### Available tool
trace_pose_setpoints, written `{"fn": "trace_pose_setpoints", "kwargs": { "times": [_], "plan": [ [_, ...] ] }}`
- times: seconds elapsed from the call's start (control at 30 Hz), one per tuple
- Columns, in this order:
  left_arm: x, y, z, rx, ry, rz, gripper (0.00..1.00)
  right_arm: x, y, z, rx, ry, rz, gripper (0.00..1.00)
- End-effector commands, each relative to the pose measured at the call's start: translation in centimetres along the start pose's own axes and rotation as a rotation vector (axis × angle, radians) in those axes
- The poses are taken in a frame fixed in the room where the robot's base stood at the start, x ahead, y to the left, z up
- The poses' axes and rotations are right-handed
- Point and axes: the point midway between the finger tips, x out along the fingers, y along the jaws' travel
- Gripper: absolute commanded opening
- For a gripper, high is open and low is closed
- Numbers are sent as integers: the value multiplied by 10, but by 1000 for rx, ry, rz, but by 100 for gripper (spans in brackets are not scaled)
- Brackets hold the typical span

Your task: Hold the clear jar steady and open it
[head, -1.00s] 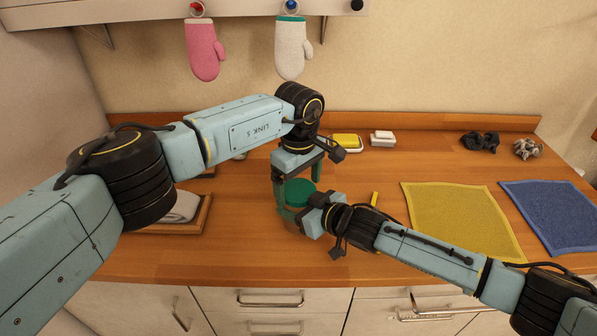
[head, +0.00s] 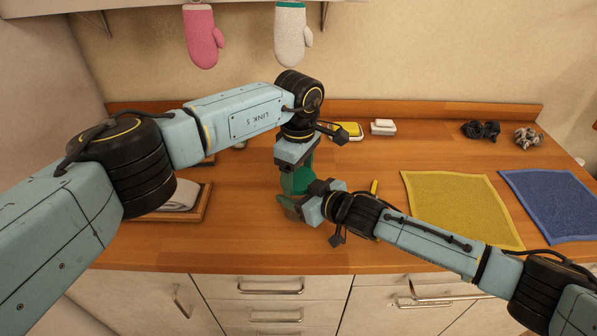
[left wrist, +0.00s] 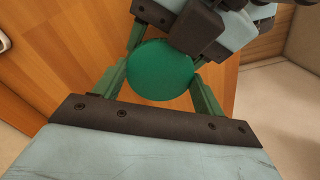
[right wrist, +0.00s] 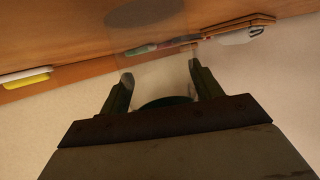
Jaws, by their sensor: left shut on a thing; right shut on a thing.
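The clear jar has a round green lid (head: 297,182), which shows fully from above in the left wrist view (left wrist: 160,70). My left gripper (head: 293,180) points down from above, its fingers shut on opposite sides of the lid. My right gripper (head: 292,205) reaches in from the right, below the lid, and is shut on the jar's body. In the right wrist view the see-through jar (right wrist: 158,72) stands between the two fingers. In the head view the grippers hide most of the jar's body.
A yellow cloth (head: 455,208) and a blue cloth (head: 553,203) lie at the right. A wooden tray (head: 206,203) with a grey cloth is at the left. A yellow sponge dish (head: 349,131) and white block (head: 383,127) are behind. Bare counter lies in front.

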Motion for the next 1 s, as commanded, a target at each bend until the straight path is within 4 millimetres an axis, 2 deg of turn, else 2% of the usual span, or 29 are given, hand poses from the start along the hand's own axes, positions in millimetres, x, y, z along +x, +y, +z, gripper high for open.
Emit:
{"fn": "trace_pose_setpoints", "kwargs": {
  "times": [0.1,0.23,0.57,0.6,0.73,1.0],
  "plan": [
    [-1,0,0,-161,1,1,43,0,0,0,0,-1,1,1],
    [-1,0,0,-269,1,1,43,0,0,0,0,-1,1,1],
    [-1,0,0,-293,0,1,43,0,0,1,0,-1,1,1],
    [-1,0,0,-293,0,1,74,0,0,1,0,-1,1,1],
    [-1,0,0,-292,0,1,91,0,0,1,0,-1,1,1],
    [-1,0,0,-292,0,1,92,0,0,1,0,-1,1,1]
  ]
}}
